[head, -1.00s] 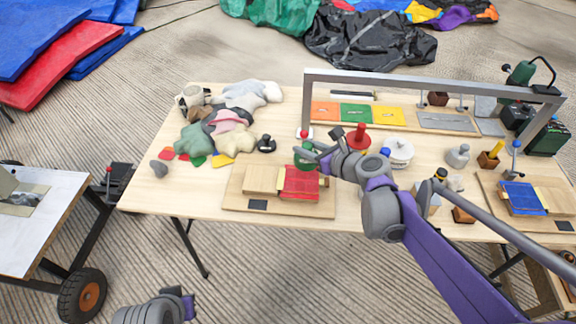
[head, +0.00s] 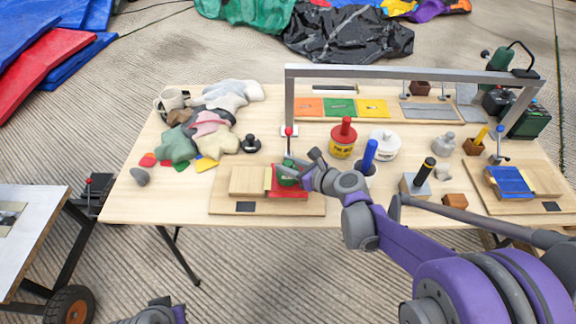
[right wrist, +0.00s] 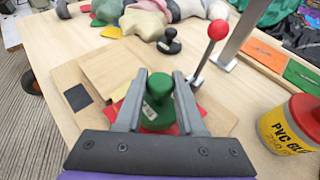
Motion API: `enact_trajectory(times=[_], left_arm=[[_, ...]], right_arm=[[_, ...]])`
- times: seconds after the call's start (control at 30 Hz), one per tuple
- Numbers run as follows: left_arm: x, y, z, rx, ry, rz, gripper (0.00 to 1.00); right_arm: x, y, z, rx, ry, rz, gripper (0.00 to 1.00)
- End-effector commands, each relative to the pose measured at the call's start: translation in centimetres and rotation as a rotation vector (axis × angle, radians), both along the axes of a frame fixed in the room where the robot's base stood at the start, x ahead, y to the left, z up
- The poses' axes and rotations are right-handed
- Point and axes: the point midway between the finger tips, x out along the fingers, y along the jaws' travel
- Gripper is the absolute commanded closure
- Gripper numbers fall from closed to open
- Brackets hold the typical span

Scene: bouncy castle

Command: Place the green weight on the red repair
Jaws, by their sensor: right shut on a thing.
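The green weight (right wrist: 158,98) stands upright between the two fingers of my right gripper (right wrist: 157,100), which is shut on it. In the head view the green weight (head: 287,174) is partly hidden by my right gripper (head: 298,172). It is over the red repair (head: 289,194), a red patch on a wooden board. Red also shows around the weight's base in the right wrist view (right wrist: 186,122). I cannot tell whether its base touches the patch. My left gripper (head: 178,312) is only partly in view at the bottom edge, and its jaws cannot be made out.
A lever with a red knob (right wrist: 217,30) stands close behind the weight. A glue can (right wrist: 288,128) with a red top is to its right. A black weight (head: 250,144) and fabric scraps (head: 208,126) lie to the left. A metal frame (head: 410,72) spans the table's back.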

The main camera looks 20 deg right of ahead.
Motion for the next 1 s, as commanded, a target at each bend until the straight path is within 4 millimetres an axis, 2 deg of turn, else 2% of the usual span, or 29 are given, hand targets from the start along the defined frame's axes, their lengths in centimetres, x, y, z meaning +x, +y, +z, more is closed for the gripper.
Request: enact_trajectory(times=[0.4, 0.43, 0.57, 0.93, 1.0], left_arm=[[-0.01, 0.0, -0.43, 0.0, 0.001, 0.0, 1.0], [0.0, 0.0, -0.34, 0.0, 0.001, 0.0, 1.0], [0.0, 0.0, -0.3, 0.0, 0.001, 0.0, 1.0], [0.0, 0.0, 0.12, 0.0, 0.0, 0.0, 1.0], [0.0, 0.0, 0.19, 0.0, -0.001, 0.0, 1.0]], right_arm=[[0.01, 0.0, -0.53, 0.002, 0.0, -0.001, 1.0], [0.0, 0.0, -0.52, 0.0, 0.0, 0.0, 0.57], [0.0, 0.0, -0.45, 0.0, 0.0, 0.0, 0.34], [0.0, 0.0, 0.04, 0.0, -0.001, 0.0, 0.32], [-0.58, -0.41, 0.3, 0.0, 0.0, -0.002, 0.32]])
